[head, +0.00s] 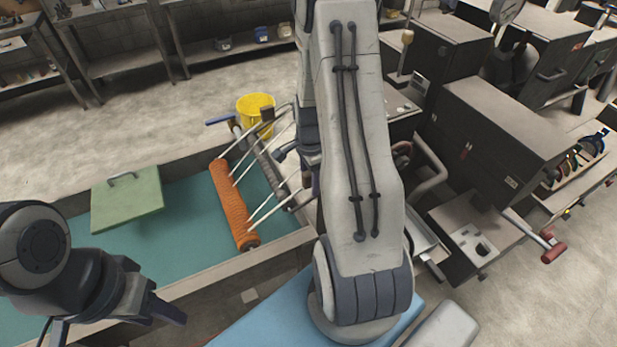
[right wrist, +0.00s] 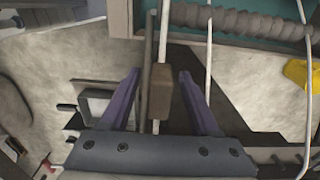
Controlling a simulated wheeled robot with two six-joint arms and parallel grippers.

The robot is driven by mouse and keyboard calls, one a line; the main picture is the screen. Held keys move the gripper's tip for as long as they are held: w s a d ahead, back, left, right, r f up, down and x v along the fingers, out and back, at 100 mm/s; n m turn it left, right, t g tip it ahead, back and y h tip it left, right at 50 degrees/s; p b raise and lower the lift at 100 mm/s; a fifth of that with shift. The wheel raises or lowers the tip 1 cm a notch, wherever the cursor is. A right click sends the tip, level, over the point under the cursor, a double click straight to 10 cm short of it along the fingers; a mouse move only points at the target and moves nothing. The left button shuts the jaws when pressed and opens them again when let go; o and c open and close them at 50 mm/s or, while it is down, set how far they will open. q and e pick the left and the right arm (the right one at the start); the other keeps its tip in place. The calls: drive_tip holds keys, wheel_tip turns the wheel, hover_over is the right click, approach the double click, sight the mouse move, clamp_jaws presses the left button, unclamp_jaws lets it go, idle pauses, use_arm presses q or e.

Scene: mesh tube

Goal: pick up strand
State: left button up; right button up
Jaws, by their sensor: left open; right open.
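A brown block (right wrist: 160,92) on a white strand (right wrist: 164,22) stands between the two fingers of my right gripper (right wrist: 160,72), which is open with a gap on each side. My right arm hides much of that gripper in the head view. My left gripper (head: 118,318) is open and empty at lower left, away from the strands.
A yellow bucket (head: 256,107) stands beyond the tube. A green panel with a handle (head: 127,198) lies on the bench left of the tube. Dark machines (head: 500,133) stand at right. Another white strand (right wrist: 209,60) passes close to my right gripper's right finger.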

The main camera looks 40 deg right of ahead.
drive_tip(key=shift+f, duration=0.5)
clamp_jaws()
drive_tip(key=shift+r, duration=0.15)
drive_tip(key=shift+w+r, duration=0.1)
drive_tip(key=shift+r, duration=0.55)
wheel_tip(320, 180, up, 21)
drive_tip(key=shift+p, duration=0.35)
drive_tip(key=shift+d+f, duration=0.1)
